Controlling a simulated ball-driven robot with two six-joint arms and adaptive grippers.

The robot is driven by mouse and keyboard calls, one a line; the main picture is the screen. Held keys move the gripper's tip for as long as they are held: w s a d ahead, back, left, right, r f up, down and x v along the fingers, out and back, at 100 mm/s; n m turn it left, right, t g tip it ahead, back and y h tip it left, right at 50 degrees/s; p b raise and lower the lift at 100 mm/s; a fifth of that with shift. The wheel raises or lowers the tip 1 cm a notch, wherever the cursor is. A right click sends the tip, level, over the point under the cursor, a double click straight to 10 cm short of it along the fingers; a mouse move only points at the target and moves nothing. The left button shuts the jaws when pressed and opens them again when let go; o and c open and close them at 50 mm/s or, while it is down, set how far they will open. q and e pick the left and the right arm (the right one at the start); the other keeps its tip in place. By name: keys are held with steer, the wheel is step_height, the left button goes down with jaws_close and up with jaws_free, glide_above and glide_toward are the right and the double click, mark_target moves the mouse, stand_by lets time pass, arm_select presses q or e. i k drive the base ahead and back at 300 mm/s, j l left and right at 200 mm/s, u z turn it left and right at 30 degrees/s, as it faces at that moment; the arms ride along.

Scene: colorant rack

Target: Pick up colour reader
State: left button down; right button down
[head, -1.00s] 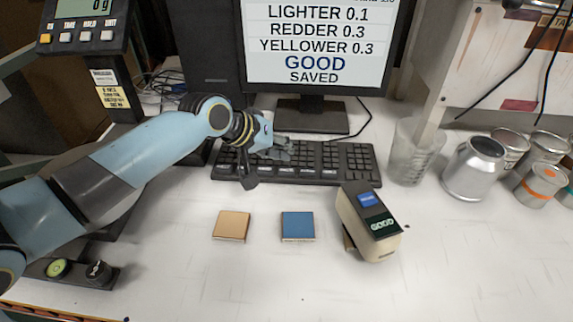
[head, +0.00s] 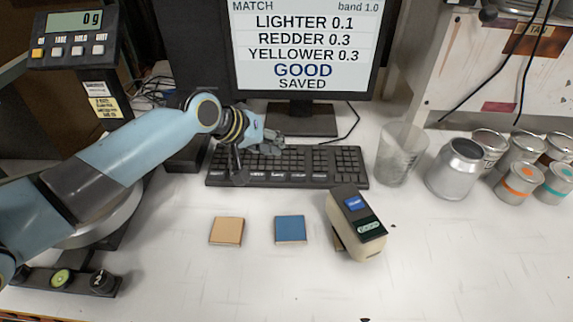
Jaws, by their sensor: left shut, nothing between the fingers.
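The colour reader (head: 356,222) is a cream, block-shaped device with a dark top, a small blue screen and a green label. It stands on the white bench right of the middle, over the edge of a tan piece that shows at its left. My left gripper (head: 277,142) is shut and empty above the keyboard, up and to the left of the reader and well apart from it. My right gripper is not in view.
A tan tile (head: 226,231) and a blue tile (head: 290,229) lie left of the reader. Behind are a black keyboard (head: 310,168) and a monitor (head: 305,45). A clear beaker (head: 400,155) and metal cans (head: 457,170) stand at the right. The front bench is clear.

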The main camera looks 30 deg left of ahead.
mark_target(360, 232)
steer(key=k, duration=1.5)
